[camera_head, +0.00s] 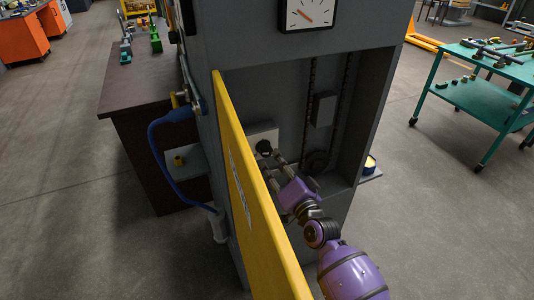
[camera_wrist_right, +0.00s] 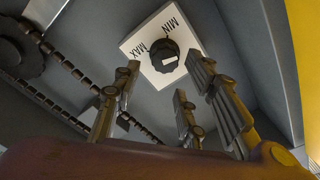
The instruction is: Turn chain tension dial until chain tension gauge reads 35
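The dial is a black knob (camera_wrist_right: 165,58) with a white mark, on a square white plate (camera_wrist_right: 136,48) lettered MIN and MAX. In the head view the knob (camera_head: 264,147) sits on the cabinet's inner back wall. My purple right arm reaches into the cabinet. Its gripper (camera_head: 272,158) is just short of the knob, with the fingers apart and nothing between them; the open fingers (camera_wrist_right: 160,85) also show in the wrist view. A square white-faced gauge (camera_head: 306,13) with a reddish needle is above the opening. Its numbers are too small to read. My left gripper is out of view.
The open yellow door (camera_head: 240,170) stands close left of my right arm. Chains (camera_head: 309,100) and a dark sprocket (camera_head: 317,162) are inside the cabinet, right of the knob. A green cart (camera_head: 480,95) stands at right, a dark bench (camera_head: 140,85) at left.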

